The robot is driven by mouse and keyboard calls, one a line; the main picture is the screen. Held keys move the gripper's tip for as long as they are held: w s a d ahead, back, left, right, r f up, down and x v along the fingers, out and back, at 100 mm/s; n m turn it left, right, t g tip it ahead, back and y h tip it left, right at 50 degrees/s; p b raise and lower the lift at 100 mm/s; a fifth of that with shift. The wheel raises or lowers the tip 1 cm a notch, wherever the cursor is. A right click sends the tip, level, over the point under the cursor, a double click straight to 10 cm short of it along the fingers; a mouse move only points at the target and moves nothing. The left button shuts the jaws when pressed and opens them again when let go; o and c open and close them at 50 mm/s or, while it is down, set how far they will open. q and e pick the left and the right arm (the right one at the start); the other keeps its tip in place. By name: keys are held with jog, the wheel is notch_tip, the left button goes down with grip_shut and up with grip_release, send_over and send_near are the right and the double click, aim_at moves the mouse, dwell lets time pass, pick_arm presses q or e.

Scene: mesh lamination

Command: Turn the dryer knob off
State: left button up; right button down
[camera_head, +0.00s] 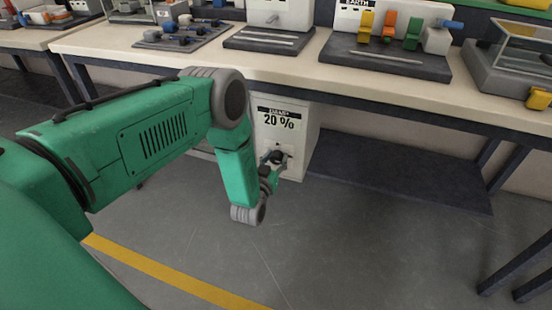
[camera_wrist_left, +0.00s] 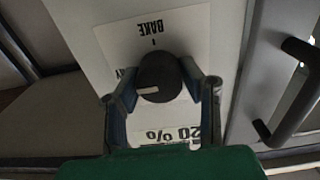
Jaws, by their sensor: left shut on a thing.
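The dryer (camera_head: 308,130) is a white box under the bench with a "20 %" readout on its front. Its dark round knob (camera_head: 278,156) is partly hidden by my gripper. In the left wrist view the knob (camera_wrist_left: 161,76) has a white pointer aimed left in the picture, toward a partly hidden label. An upside-down "BAKE" label (camera_wrist_left: 152,27) lies above the knob there. My left gripper (camera_head: 272,160) is shut on the knob, with one finger on each side of it (camera_wrist_left: 160,88). My right gripper is not in view.
The bench (camera_head: 280,72) overhangs the dryer and carries several devices, including a panel with coloured levers (camera_head: 388,32). A dark handle (camera_wrist_left: 292,100) is at the right in the wrist view. The floor (camera_head: 350,250) in front is clear, with a yellow line (camera_head: 165,275).

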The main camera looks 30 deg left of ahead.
pick_arm(q)
jog(key=n, duration=0.4)
jog(key=shift+a, duration=0.1)
jog(key=n, duration=0.4)
jog(key=shift+s+a+f+n, duration=0.1)
jog(key=shift+f+n, duration=0.05)
jog(key=shift+n, duration=0.15)
jog(key=n, duration=0.4)
jog(key=shift+f+n+b, duration=0.15)
jog(key=shift+n+b, duration=0.15)
jog(key=shift+b, duration=0.05)
jog(key=n+b, duration=0.1)
jog(key=n, duration=0.3)
jog(key=shift+f, duration=0.1)
jog(key=shift+s+n, duration=0.1)
jog(key=shift+n, duration=0.2)
jog(key=o, duration=1.1)
jog(key=shift+a, duration=0.1)
jog(key=shift+o, duration=0.2)
